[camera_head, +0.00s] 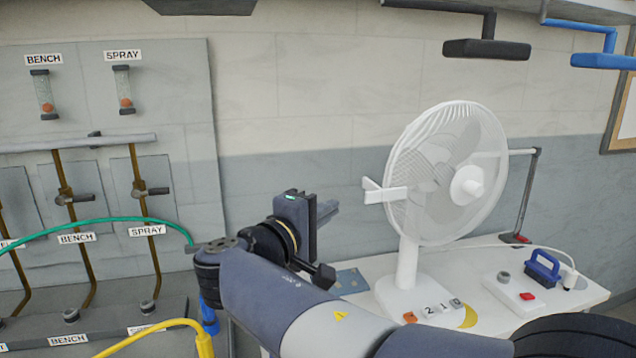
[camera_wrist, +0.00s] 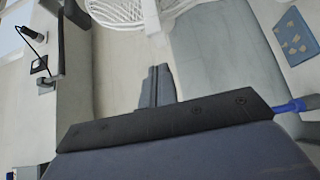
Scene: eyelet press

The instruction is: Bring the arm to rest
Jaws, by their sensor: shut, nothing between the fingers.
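My arm (camera_head: 300,305) reaches in from the lower right of the head view and is bent at the elbow. My gripper (camera_head: 328,211) is held up in front of the wall, to the left of the white fan (camera_head: 407,262), apart from it. In the wrist view my gripper (camera_wrist: 157,72) shows its two grey fingers pressed together with nothing between them. The fingers touch nothing that I can see. Part of the gripper body is hidden behind my wrist in the head view.
A white table (camera_head: 480,325) carries the fan, a red-buttoned unit (camera_head: 526,297) and a blue-handled tool (camera_head: 542,266). A panel (camera_head: 185,100) with pipes, valves and a green hose (camera_head: 100,220) stands left. A yellow hose (camera_head: 160,325) lies near my arm.

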